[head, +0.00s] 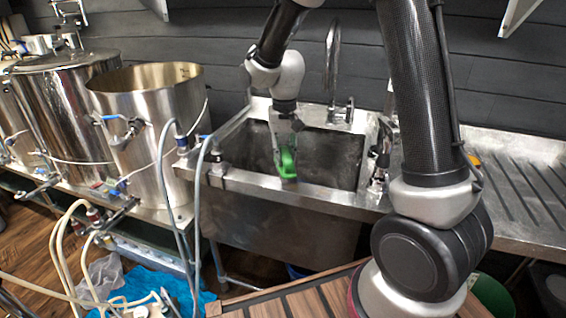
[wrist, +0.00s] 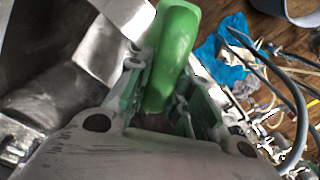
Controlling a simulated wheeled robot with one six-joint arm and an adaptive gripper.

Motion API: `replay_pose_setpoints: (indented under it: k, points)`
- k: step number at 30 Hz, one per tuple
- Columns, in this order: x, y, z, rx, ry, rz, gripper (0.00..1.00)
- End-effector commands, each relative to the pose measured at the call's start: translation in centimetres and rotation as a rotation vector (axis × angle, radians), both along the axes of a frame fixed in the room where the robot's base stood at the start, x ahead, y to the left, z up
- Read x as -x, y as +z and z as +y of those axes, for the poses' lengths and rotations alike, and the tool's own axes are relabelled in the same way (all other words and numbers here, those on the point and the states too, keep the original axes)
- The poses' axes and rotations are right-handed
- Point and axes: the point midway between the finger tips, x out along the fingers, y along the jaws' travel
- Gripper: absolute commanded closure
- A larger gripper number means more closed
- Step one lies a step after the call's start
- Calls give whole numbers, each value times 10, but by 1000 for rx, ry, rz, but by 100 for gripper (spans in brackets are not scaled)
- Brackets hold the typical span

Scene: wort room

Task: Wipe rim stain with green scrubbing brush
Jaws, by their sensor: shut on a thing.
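The green scrubbing brush (head: 287,160) is held in my gripper (head: 285,150), over the front part of the steel sink (head: 285,222) near its front rim. In the wrist view the brush's green body (wrist: 174,50) sits between the two fingers of my gripper (wrist: 165,95), which are shut on it. The brush's lower end is near the sink's front wall. I cannot tell whether it touches the rim. The rim stain cannot be made out in either view.
A tall faucet (head: 333,60) stands behind the sink. Steel kettles (head: 150,120) with hoses stand to the left. A ridged drainboard (head: 515,190) lies to the right. A blue cloth (head: 160,288) and hoses lie on the floor at lower left.

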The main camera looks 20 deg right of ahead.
Motion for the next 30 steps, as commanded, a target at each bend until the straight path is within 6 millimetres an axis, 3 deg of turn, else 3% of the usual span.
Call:
replay_pose_setpoints:
  k: [12,30]
  points:
    - [-3,35,-7,-1,0,-2,100]
    - [-4,37,-9,0,-1,0,100]
